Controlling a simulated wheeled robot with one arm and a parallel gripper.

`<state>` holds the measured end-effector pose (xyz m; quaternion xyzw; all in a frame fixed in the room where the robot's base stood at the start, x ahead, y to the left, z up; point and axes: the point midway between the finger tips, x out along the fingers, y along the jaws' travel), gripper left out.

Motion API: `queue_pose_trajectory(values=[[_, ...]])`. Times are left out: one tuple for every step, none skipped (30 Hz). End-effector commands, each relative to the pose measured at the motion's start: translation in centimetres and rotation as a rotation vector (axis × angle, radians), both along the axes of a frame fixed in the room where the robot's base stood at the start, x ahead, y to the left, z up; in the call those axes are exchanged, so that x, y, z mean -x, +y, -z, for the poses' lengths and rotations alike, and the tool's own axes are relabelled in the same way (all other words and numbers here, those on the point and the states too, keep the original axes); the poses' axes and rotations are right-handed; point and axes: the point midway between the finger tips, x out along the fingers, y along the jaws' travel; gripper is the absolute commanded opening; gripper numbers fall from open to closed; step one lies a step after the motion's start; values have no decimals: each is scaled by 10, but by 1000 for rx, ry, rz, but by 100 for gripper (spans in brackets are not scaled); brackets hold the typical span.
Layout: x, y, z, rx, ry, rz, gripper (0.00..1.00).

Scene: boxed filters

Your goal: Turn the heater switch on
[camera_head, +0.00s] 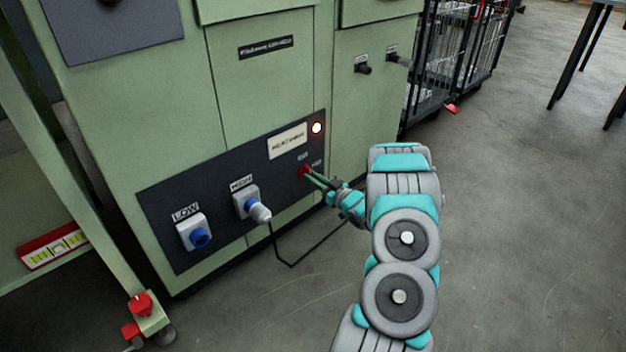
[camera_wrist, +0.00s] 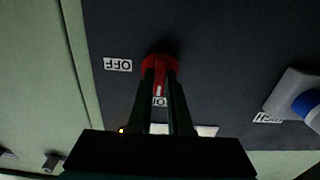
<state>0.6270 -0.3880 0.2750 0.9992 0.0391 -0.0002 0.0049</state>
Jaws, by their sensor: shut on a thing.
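The red heater switch knob (camera_head: 304,170) sits on the dark control panel of the green machine. My gripper (camera_head: 309,174) is shut on this knob, with one finger on either side of it. In the wrist view the red knob (camera_wrist: 159,62) shows between the fingertips, and its white pointer mark points toward the ON label (camera_wrist: 159,101), which the fingers partly hide. The OFF label (camera_wrist: 118,64) is clear to the left of the knob. The round indicator light (camera_head: 317,127) above the knob glows orange.
Two sockets with blue parts, labelled LOW (camera_head: 193,232) and HIGH (camera_head: 252,203), are left of the switch. A black cable (camera_head: 292,263) hangs below. A wire cage cart (camera_head: 455,60) stands behind on the right. The floor (camera_head: 530,230) to the right is open.

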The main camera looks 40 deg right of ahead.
Motion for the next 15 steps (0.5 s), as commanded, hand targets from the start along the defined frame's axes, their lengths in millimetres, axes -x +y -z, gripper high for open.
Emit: queue_pose_trajectory(values=[[0, -1, 0, 3, 1, 1, 0], [0, -1, 0, 5, 0, 1, 0], [0, -1, 0, 6, 1, 1, 0], [0, -1, 0, 6, 0, 1, 0], [0, -1, 0, 6, 0, 1, 0], [0, -1, 0, 6, 0, 1, 0], [0, -1, 0, 6, 0, 1, 0], [0, -1, 0, 6, 0, 1, 0], [0, -1, 0, 6, 0, 1, 0], [0, -1, 0, 6, 0, 1, 0], [0, -1, 0, 6, 0, 1, 0], [0, -1, 0, 6, 0, 1, 0], [0, -1, 0, 6, 0, 1, 21], [0, -1, 0, 6, 0, 1, 24], [0, 0, 0, 6, 0, 1, 29]])
